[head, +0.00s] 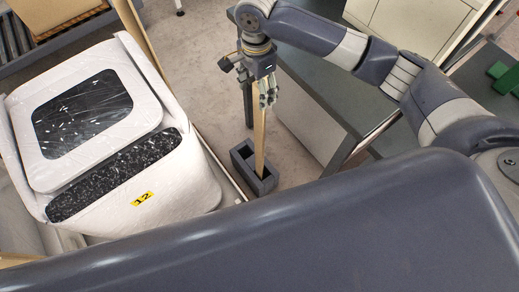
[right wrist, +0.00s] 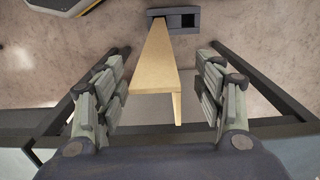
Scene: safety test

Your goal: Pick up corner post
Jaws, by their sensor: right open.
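A pale wooden corner post (head: 259,140) stands upright in a dark grey holder (head: 264,188) on the floor. My right gripper (head: 268,97) is open at the upper part of this post. In the right wrist view the post (right wrist: 154,75) lies between the spread fingers of my right gripper (right wrist: 160,88), with a visible gap on both sides. The holder (right wrist: 184,12) shows at the post's far end, with an empty slot beside it. My left gripper is out of view.
A white wrapped appliance (head: 165,190) with a yellow "12" label stands at left. Another wooden post (head: 138,36) rises behind it. A grey-topped table (head: 325,95) is right of the holder, with green pieces (head: 507,80) farther right. Bare floor (head: 205,75) lies between appliance and table.

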